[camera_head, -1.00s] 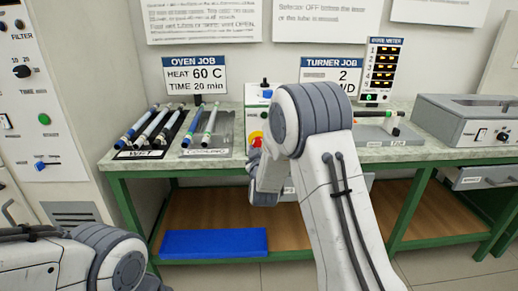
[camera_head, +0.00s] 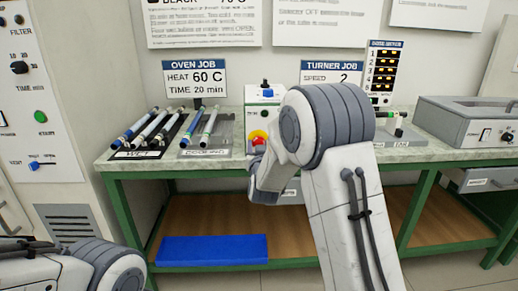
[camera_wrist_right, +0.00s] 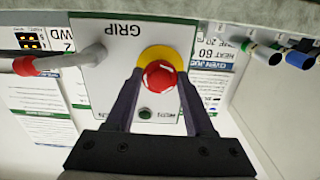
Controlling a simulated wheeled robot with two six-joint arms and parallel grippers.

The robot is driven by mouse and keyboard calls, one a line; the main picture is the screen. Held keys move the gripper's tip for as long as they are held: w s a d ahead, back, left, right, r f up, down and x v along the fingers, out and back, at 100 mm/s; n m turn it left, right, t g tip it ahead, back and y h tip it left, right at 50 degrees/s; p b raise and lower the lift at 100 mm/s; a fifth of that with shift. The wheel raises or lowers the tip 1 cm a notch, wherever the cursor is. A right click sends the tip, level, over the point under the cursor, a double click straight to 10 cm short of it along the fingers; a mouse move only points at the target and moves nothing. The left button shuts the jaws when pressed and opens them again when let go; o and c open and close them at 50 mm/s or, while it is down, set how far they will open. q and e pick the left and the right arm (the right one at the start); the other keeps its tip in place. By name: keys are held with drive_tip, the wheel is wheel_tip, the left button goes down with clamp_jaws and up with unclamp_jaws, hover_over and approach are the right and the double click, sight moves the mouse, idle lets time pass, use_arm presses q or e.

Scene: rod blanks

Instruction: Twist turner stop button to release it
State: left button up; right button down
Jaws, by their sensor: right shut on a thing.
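The stop button is a red knob on a yellow disc (camera_head: 258,134), on the front of the turner's pale panel at the bench's front edge. In the right wrist view the red knob (camera_wrist_right: 160,75) sits between the two dark fingers of my right gripper (camera_wrist_right: 160,83). The gripper is shut on its sides. In the head view my right arm covers most of the turner, and my right gripper (camera_head: 257,149) is only partly visible. My left gripper is out of view; only part of that arm shows at lower left.
A green button (camera_wrist_right: 145,113) sits close to the knob, between my fingers. A grey lever with a red tip (camera_wrist_right: 28,66) sticks out beside the panel. Several rods lie on the wet rack (camera_head: 129,154) and cooling rack (camera_head: 187,153).

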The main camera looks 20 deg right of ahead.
drive_tip(key=shift+d+r, duration=0.1)
drive_tip(key=shift+r, duration=0.1)
drive_tip(key=shift+c, duration=1.3)
unclamp_jaws()
drive_tip(key=shift+f, duration=0.1)
drive_tip(key=v, duration=1)
drive_tip(key=shift+s, duration=0.2)
